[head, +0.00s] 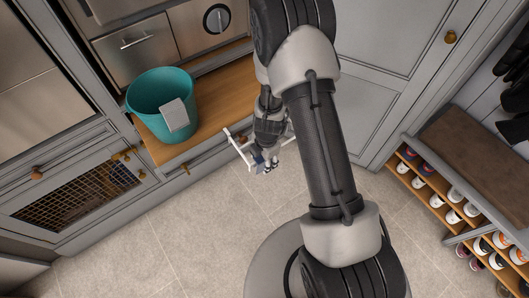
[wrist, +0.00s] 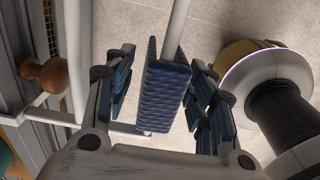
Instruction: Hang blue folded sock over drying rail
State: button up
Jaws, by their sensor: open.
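The blue folded sock (wrist: 165,92) has a quilted texture and sits on a white bar of the drying rail (wrist: 174,32). It appears draped over that bar, with the bar running out from its upper end in the wrist view. My gripper (wrist: 162,100) is open, with one set of dark blue finger pads on each side of the sock and visible gaps beside it. In the head view my gripper (head: 266,164) is at the white rail (head: 237,148), in front of the wooden-topped bench. The sock is mostly hidden there by the gripper.
A teal bucket (head: 149,98) with a grey block-like item (head: 174,115) at its rim stands on the wooden bench top (head: 224,72). A round wooden knob (wrist: 45,75) is left of the rail. Shoe shelves (head: 440,190) stand at the right. Tiled floor (head: 190,220) is clear.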

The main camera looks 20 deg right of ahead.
jog(key=r, duration=0.7)
jog(key=s+r, duration=0.1)
jog(key=r, duration=0.3)
jog(key=shift+s+d+r, duration=0.1)
jog(key=shift+d+r, duration=0.1)
jog(key=shift+r, duration=0.05)
jog(key=shift+r, duration=0.4)
jog(key=s+r+m+t, duration=0.1)
jog(key=s+r+m, duration=0.35)
jog(key=r, duration=0.35)
jog(key=s+a+r+m+t, duration=0.1)
jog(key=s+r+m, duration=0.2)
jog(key=r+m, duration=0.35)
jog(key=s+r+m+t, duration=0.1)
jog(key=s+r+m, duration=0.3)
jog(key=r, duration=0.5)
jog(key=s+r+m, duration=0.4)
jog(key=s+m, duration=0.2)
jog(key=s, duration=0.1)
jog(key=shift+s+d+m+t, duration=0.15)
jog(key=shift+s+m+t, duration=0.15)
jog(key=shift+s, duration=0.05)
